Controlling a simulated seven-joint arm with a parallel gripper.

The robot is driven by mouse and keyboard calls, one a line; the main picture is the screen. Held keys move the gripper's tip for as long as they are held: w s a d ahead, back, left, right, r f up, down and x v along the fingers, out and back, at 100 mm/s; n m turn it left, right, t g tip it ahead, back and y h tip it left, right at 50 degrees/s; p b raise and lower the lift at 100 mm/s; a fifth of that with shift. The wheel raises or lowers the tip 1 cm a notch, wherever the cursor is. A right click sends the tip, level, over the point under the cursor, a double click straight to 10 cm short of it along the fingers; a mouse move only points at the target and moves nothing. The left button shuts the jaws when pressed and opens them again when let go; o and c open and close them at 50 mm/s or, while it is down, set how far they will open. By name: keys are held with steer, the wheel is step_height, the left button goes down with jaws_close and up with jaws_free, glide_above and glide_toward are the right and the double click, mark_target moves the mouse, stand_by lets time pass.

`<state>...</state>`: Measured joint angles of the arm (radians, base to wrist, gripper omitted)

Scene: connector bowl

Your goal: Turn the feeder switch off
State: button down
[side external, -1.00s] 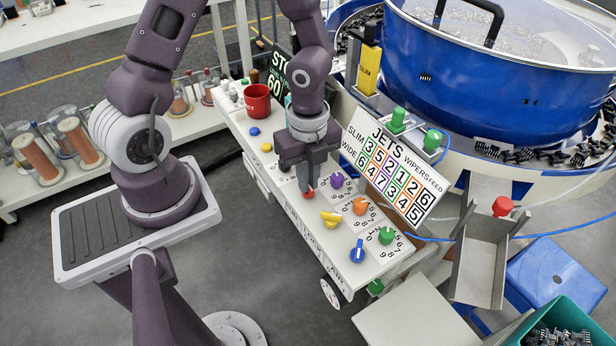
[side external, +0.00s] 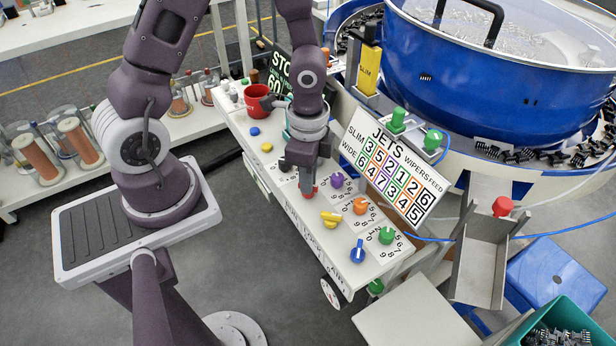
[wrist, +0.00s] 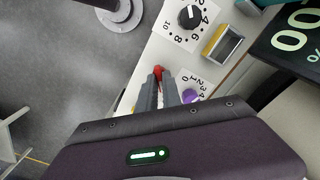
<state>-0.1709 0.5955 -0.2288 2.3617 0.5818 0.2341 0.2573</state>
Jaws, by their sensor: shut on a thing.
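A red knob (side external: 310,191) sits on the white control panel (side external: 232,118), left of a purple knob (side external: 337,180). My gripper (side external: 306,182) points down over the red knob and is shut on it. In the wrist view the two fingers (wrist: 164,82) close around the red knob (wrist: 158,70), and its top shows between their tips. The fingers hide most of the knob and its pointer, so its setting cannot be read. No label naming a feeder switch is readable beside it.
Yellow (side external: 330,219), orange (side external: 360,206), blue (side external: 357,252) and green (side external: 386,236) knobs crowd the panel nearby. A red mug (side external: 254,100) stands at its far end. A JETS number board (side external: 393,172) rises at the right. A black dial knob (wrist: 190,16) shows in the wrist view.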

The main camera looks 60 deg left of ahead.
steer(key=shift+n, duration=0.4)
steer(key=c, duration=1.5)
jaws_free()
steer(key=shift+r, duration=0.1)
step_height(320, 180, up, 7)
steer(key=shift+f, duration=0.1)
steer(key=shift+r, duration=0.2)
steer(key=s+r+n+t, duration=0.2)
steer(key=s+r+n, duration=0.1)
steer(key=r, duration=0.2)
steer(key=s+r+n+t, duration=0.1)
steer(key=s+r+n, duration=0.2)
steer(key=r, duration=0.3)
steer(key=s+r+n+t, duration=0.2)
steer(key=s+r, duration=0.3)
steer(key=r, duration=0.1)
steer(key=shift+d+n+t, duration=0.3)
steer(key=shift+d+n, duration=0.05)
steer(key=shift+n, duration=0.05)
